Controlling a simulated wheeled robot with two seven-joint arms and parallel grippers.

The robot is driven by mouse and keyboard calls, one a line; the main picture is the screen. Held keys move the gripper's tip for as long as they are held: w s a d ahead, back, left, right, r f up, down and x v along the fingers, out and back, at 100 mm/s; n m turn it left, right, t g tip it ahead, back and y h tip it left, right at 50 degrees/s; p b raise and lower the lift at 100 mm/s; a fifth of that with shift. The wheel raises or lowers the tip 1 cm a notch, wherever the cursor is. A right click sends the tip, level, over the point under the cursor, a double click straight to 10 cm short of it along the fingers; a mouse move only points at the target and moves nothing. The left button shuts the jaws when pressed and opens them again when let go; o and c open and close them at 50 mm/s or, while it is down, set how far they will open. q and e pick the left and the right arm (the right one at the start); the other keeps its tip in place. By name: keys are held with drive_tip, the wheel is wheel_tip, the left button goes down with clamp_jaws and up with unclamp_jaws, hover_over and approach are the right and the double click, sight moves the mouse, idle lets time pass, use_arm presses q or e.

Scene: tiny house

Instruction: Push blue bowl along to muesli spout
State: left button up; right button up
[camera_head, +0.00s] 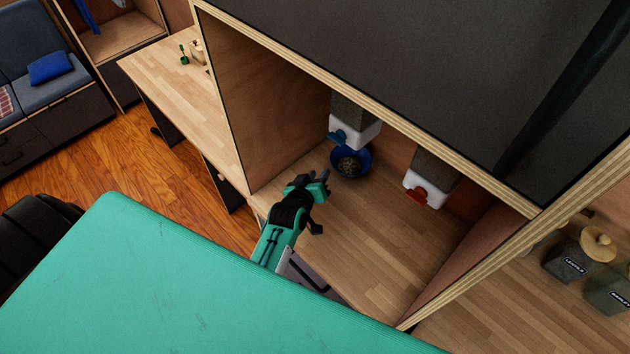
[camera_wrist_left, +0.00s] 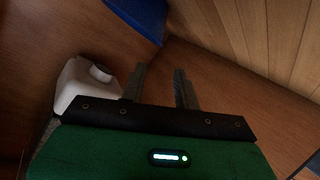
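The blue bowl (camera_head: 364,166) stands on the wooden shelf floor, below the blue spout (camera_head: 337,137) of the left dispenser, with dark contents inside. A red spout (camera_head: 416,196) is on the other dispenser to the right; no label shows which one is muesli. My left gripper (camera_head: 325,181) is just left of and nearer than the bowl, apparently apart from it. In the left wrist view its two fingers (camera_wrist_left: 159,88) are spread with nothing between them. A blue surface (camera_wrist_left: 146,16), likely the bowl, lies beyond the fingertips. My right gripper is not in view.
The cubby has a wooden side wall (camera_head: 270,105) at left and a low top edge. The shelf floor (camera_head: 385,245) below the red spout is clear. A white block (camera_wrist_left: 85,84) is close beside the fingers in the wrist view. Jars (camera_head: 570,258) stand outside at right.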

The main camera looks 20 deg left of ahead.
use_arm(q)
drive_tip(key=b+x, duration=0.7)
drive_tip(key=x, duration=0.4)
drive_tip(key=shift+f+b, duration=0.2)
drive_tip(key=shift+b, duration=0.2)
drive_tip(key=shift+w+b, duration=0.3)
drive_tip(key=shift+w, duration=0.15)
clamp_jaws()
